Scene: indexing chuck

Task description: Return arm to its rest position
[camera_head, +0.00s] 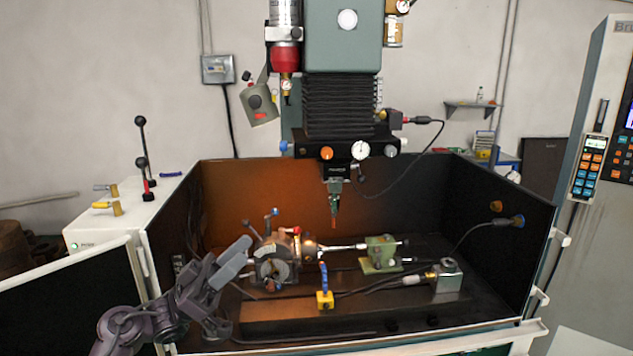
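My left arm (150,318) comes in from the lower left and reaches over the front left edge of the machine enclosure. Its grey gripper (233,262) is in the air just left of the indexing chuck (272,264) in the head view. I see no object held in it, but the spacing of its fingers is not clear from this angle. The chuck sits on the machine table, with a shiny bar (340,247) running right from it to a green tailstock (380,254). My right gripper is not in view.
Dark enclosure walls (500,215) surround the machine table (370,312). The spindle tool (334,205) hangs above the bar. A yellow block with a blue handle (325,298) stands in front, and a metal box (447,278) with cables sits at right. Levers (147,160) stand at left.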

